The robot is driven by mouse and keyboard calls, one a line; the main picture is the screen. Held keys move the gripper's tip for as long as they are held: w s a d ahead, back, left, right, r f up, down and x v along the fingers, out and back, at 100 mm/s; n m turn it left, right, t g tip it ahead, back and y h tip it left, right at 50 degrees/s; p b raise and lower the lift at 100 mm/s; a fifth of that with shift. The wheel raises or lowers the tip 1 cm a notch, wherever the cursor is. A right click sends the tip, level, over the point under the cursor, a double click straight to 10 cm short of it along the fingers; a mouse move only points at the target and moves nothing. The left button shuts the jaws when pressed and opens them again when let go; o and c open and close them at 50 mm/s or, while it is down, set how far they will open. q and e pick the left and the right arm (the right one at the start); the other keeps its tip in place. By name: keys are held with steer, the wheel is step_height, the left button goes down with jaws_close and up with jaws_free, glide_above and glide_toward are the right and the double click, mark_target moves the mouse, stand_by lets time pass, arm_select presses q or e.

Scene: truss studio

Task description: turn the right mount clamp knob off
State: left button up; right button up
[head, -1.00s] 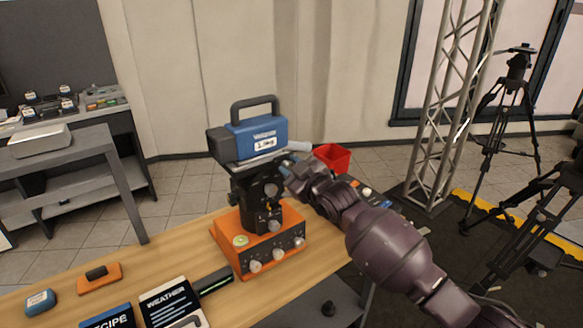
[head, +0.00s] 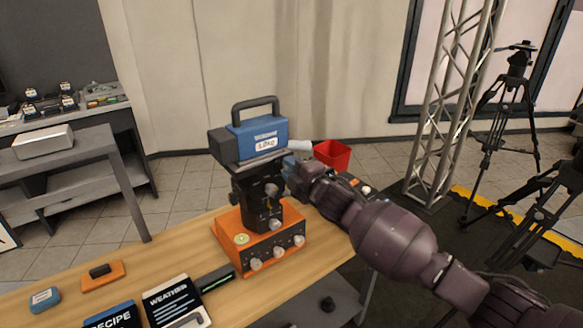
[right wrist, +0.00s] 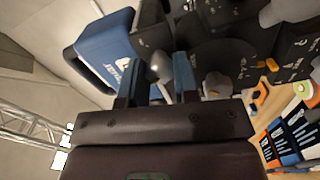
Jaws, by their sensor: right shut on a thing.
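A black mount (head: 250,212) stands on an orange box (head: 262,255) with silver knobs on its front. A blue and grey weight block (head: 262,134) with a handle rests on top of the mount. My right gripper (head: 291,173) is at the right side of the mount, just below the block, and hides the knob there. In the right wrist view the right gripper (right wrist: 160,68) has its blue fingers on either side of a silver knob, the right mount clamp knob (right wrist: 157,66). Another silver knob (right wrist: 217,85) shows beside the fingers. My left gripper is out of view.
The wooden table (head: 222,305) holds a WEATHER card (head: 172,297), a dark bar (head: 217,279) and small items at left. A red bin (head: 333,155) stands behind my right arm. A truss (head: 450,110) and tripods stand at right.

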steer(key=shift+n, duration=0.9)
steer(key=o, duration=0.9)
steer(key=shift+s+d, duration=0.1)
steer(key=v, duration=1)
steer(key=shift+s+d, duration=0.15)
steer(key=shift+s, duration=0.1)
